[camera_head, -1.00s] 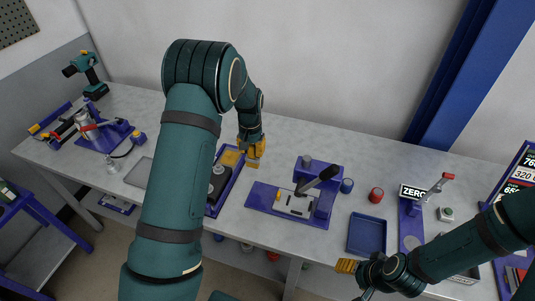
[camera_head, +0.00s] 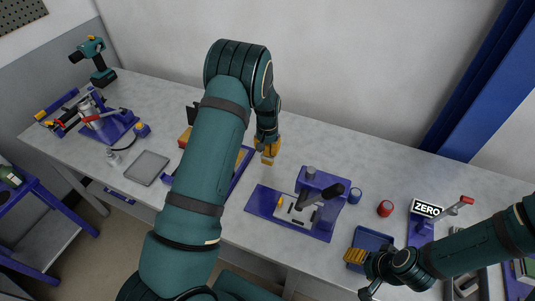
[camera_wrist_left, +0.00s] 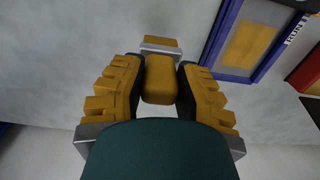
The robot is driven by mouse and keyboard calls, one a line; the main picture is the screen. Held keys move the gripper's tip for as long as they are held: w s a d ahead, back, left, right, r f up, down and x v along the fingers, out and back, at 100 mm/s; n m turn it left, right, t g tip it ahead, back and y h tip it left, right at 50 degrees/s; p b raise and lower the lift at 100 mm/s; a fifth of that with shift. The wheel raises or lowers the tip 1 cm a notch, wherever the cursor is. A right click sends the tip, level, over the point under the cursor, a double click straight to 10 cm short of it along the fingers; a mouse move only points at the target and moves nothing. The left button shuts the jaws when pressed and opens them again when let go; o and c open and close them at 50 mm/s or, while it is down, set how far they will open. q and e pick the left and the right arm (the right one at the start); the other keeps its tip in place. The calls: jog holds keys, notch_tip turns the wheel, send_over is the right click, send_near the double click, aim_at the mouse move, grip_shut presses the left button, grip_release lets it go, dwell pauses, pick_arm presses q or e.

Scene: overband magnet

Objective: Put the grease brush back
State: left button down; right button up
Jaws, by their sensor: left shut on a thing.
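The grease brush (camera_wrist_left: 160,80) has a yellow-brown handle, a grey band and a yellow tip. In the left wrist view its handle is between the two yellow fingers of my left gripper (camera_wrist_left: 158,88), which is shut on it. In the head view my left gripper (camera_head: 267,146) is over the bench, just right of a blue-framed holder. The brush (camera_head: 268,160) shows below its fingertips. The holder, with a yellow-brown panel, shows at the upper right of the left wrist view (camera_wrist_left: 212,45). My right gripper (camera_head: 356,257) is in front of a blue tray; its opening is unclear.
A blue fixture with a black-handled lever (camera_head: 262,200) stands right of the holder. The blue tray (camera_head: 374,236), a red cup (camera_head: 385,208) and a ZERO display (camera_head: 427,208) are farther right. My left arm hides part of the holder. The bench behind my left gripper is clear.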

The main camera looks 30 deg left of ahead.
aim_at(267, 156)
pick_arm(q)
notch_tip(267, 156, down, 2)
jog(key=shift+f, duration=0.25)
pick_arm(e)
jog(key=shift+r, duration=0.1)
pick_arm(q)
jog(key=shift+f, duration=0.25)
jog(key=shift+f, duration=0.15)
pick_arm(e)
jog(key=shift+f, duration=0.2)
pick_arm(q)
jog(key=c, duration=0.8)
grip_release()
